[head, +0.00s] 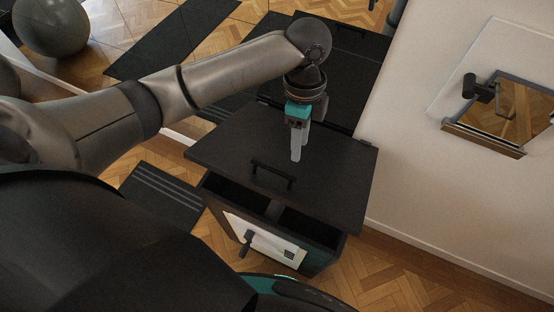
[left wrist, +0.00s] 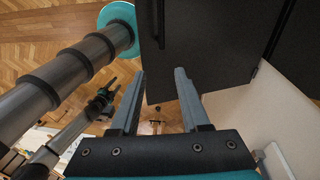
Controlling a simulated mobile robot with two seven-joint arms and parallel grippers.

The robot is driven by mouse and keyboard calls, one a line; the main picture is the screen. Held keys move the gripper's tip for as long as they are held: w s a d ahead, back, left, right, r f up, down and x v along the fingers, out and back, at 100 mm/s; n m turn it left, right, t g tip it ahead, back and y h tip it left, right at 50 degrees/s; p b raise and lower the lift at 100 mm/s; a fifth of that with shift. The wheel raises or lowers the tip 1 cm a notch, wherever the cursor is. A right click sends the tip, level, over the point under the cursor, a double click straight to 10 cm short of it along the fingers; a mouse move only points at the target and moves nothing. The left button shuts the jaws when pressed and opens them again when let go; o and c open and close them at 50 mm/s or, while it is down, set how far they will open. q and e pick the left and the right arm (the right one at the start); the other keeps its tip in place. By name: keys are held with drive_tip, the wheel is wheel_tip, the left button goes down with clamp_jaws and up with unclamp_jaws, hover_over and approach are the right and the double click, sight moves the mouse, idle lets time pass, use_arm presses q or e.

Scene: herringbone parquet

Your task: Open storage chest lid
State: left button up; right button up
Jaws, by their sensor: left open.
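The storage chest (head: 312,262) is a dark box standing near the wall. Its flat black lid (head: 335,180) carries a dark bar handle (head: 272,173) near the front edge. Dark inner space shows between that edge and the chest's front, so the lid stands at least partly off the rim. My left gripper (head: 297,158) points down over the lid, behind the handle; whether it touches the lid is unclear. In the left wrist view the gripper (left wrist: 160,72) has its fingers spread with nothing between them, and the lid (left wrist: 215,55) fills the upper middle.
A white wall (head: 415,170) with a framed mirror (head: 515,115) stands close on the right. Dark mats (head: 160,195) lie on the parquet to the left. A grey ball (head: 50,27) rests at the far left. Bare floor shows in front of the chest.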

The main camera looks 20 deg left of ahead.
use_arm(q)
drive_tip(key=w+a+r+y, duration=0.1)
drive_tip(key=w+a+r, duration=0.2)
drive_tip(key=a+r, duration=0.15)
hover_over(277, 176)
drive_tip(key=shift+m+g, duration=0.4)
drive_tip(key=w+x, duration=0.1)
drive_tip(key=x, duration=0.4)
drive_tip(key=w+x, duration=0.1)
drive_tip(key=x, duration=0.4)
drive_tip(key=w+x, duration=0.1)
drive_tip(key=x, duration=0.4)
drive_tip(key=shift+w+f+b, duration=0.25)
drive_tip(key=shift+f+b, duration=0.05)
drive_tip(key=shift+f, duration=0.2)
clamp_jaws()
unclamp_jaws()
